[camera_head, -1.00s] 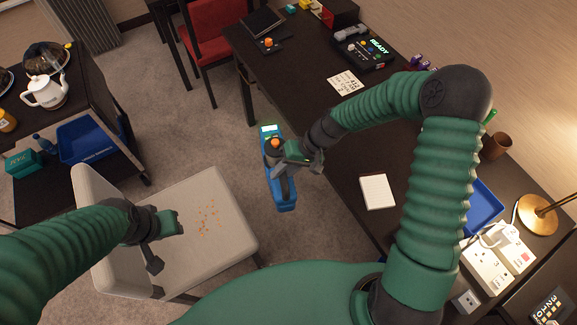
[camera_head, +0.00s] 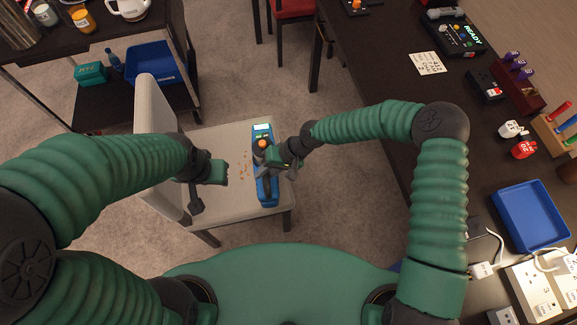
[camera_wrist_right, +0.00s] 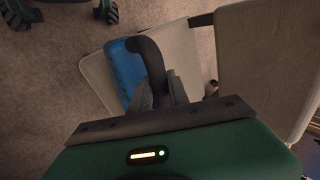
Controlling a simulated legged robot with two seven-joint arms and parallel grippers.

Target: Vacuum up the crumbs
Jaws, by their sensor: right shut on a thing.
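A blue handheld vacuum (camera_head: 266,192) with an orange button is held by my right gripper (camera_head: 268,160), which is shut on it. The vacuum appears over the right part of the pale chair seat (camera_head: 222,134); I cannot tell whether it touches. Orange-brown crumbs (camera_head: 244,168) lie on the seat, just left of the vacuum. In the right wrist view the vacuum's blue body (camera_wrist_right: 122,68) and dark handle (camera_wrist_right: 150,52) show at the fingers. My left gripper (camera_head: 210,190) is over the seat's left side, left of the crumbs; its finger gap is unclear.
A dark desk (camera_head: 400,100) runs along the right, with a blue tray (camera_head: 530,215) and white sockets (camera_head: 535,290). A dark cart at upper left holds a blue bin (camera_head: 155,63). A red chair (camera_head: 293,8) stands at the back. Carpet is clear behind the seat.

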